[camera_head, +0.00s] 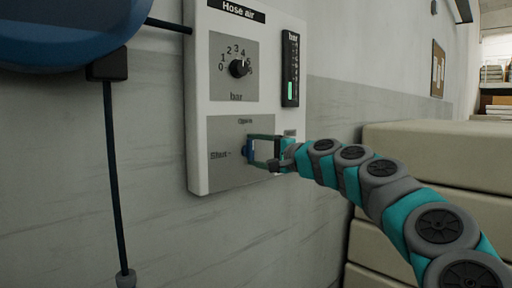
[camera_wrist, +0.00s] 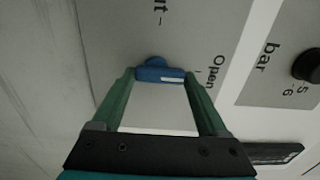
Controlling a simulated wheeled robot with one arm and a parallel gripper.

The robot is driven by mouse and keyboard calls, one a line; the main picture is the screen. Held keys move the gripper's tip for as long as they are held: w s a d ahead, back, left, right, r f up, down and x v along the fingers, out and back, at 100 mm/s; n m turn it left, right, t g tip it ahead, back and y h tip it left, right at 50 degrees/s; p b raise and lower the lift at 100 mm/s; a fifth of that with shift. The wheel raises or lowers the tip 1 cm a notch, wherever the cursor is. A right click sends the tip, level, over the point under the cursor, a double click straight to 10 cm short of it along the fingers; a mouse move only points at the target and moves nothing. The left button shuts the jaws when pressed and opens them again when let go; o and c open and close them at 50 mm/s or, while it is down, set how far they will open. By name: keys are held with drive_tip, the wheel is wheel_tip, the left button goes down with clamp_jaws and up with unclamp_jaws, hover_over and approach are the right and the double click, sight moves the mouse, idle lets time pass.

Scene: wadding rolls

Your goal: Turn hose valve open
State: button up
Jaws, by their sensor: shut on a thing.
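The hose valve is a small blue handle (camera_head: 249,150) on the lower grey plate of the white "Hose air" panel. The plate has an "Open" label above the handle and a "Shut" label to its left. My gripper (camera_head: 258,152) reaches in from the right and is shut on the handle. In the wrist view the blue handle (camera_wrist: 160,75) sits between the tips of my two green fingers (camera_wrist: 159,80), with a white mark on its face. The handle's exact angle is hard to tell in the head view because my fingers partly cover it.
Above the valve are a black pressure knob (camera_head: 239,68) with a numbered scale and a bar gauge (camera_head: 290,68) with a green section. A blue hose reel (camera_head: 65,35) with a hanging black hose (camera_head: 114,180) is at left. Stacked cream blocks (camera_head: 420,145) stand at right.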

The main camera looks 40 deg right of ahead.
idle(0.5)
drive_tip(key=o, duration=1.3)
drive_tip(key=shift+c, duration=0.2)
drive_tip(key=s, duration=0.7)
drive_tip(key=shift+s+d+b, duration=0.35)
drive_tip(key=shift+b, duration=0.1)
drive_tip(key=shift+a, duration=0.1)
